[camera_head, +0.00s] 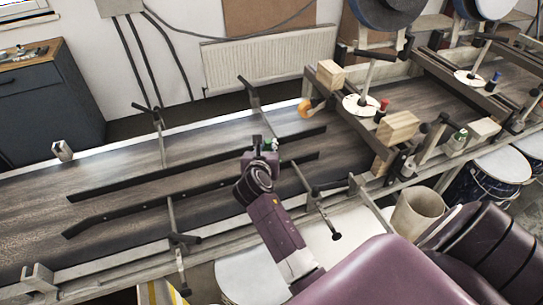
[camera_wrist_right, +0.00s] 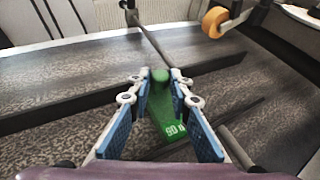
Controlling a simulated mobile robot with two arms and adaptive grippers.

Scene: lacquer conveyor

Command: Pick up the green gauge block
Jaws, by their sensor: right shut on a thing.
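The green gauge block (camera_wrist_right: 162,108) is a long green piece with white marking at its near end, seen in the right wrist view. My right gripper (camera_wrist_right: 160,82) is shut on it, with the blue-padded fingers on either side. I cannot tell whether the block touches the belt. My left gripper is not in view.
Thin dark guide rails (camera_head: 115,184) run along the belt, with crossbars and upright posts. An orange roller (camera_head: 305,108), wooden blocks (camera_head: 398,126) and large discs stand to the right. A grey cabinet (camera_head: 48,105) is at left. The belt's left part is clear.

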